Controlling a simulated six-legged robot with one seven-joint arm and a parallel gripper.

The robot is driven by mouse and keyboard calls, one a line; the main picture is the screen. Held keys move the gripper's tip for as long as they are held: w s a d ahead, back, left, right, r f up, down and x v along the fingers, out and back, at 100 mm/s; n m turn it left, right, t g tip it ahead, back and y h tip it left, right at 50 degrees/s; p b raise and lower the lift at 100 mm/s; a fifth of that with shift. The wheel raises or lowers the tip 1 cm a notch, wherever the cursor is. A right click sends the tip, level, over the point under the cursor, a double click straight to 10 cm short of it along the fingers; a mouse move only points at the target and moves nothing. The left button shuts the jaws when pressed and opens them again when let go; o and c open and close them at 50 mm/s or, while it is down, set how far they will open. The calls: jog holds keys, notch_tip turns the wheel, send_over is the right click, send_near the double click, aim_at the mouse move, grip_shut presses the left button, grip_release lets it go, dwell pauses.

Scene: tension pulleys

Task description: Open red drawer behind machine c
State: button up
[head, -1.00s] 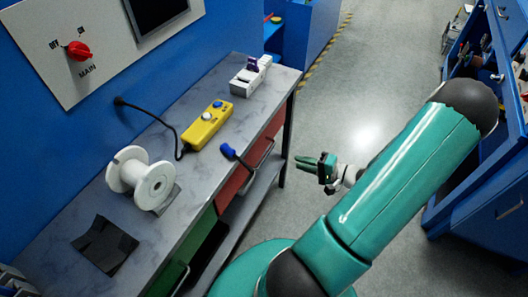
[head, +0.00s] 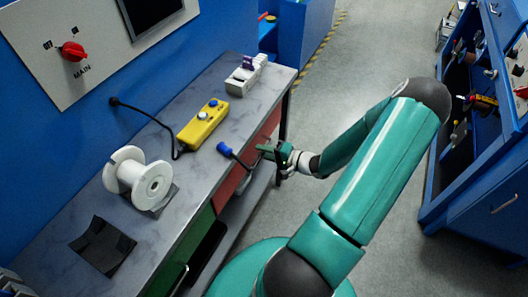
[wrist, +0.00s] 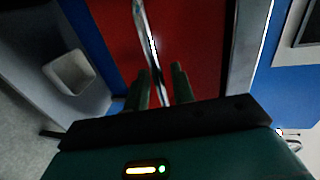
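The red drawer (head: 234,178) is in the workbench front, below the grey top, in the head view. Its red front fills the upper middle of the wrist view (wrist: 197,40), where a long metal handle (wrist: 148,38) crosses it. My gripper (head: 265,151) is beside the drawer front in the head view and covers part of it. In the wrist view, its two fingers (wrist: 160,80) are apart, and the handle runs between them in the picture. I cannot tell whether the fingers touch the handle. The drawer appears shut.
A green drawer (head: 195,240) is nearer in the same bench. On the benchtop (head: 165,215) are a white spool (head: 150,185), a yellow control box (head: 203,124) and a blue-ended connector (head: 224,149) at the edge. Blue cabinets (head: 470,180) stand at right. Grey floor (head: 345,75) lies between.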

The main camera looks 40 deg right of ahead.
grip_shut()
jog(key=f+v, duration=0.1)
jog(key=v, duration=0.7)
jog(key=f+v, duration=0.2)
jog(key=v, duration=0.7)
jog(key=shift+s+f, duration=0.3)
jog(key=shift+s, duration=0.3)
jog(key=shift+d, duration=0.1)
grip_release()
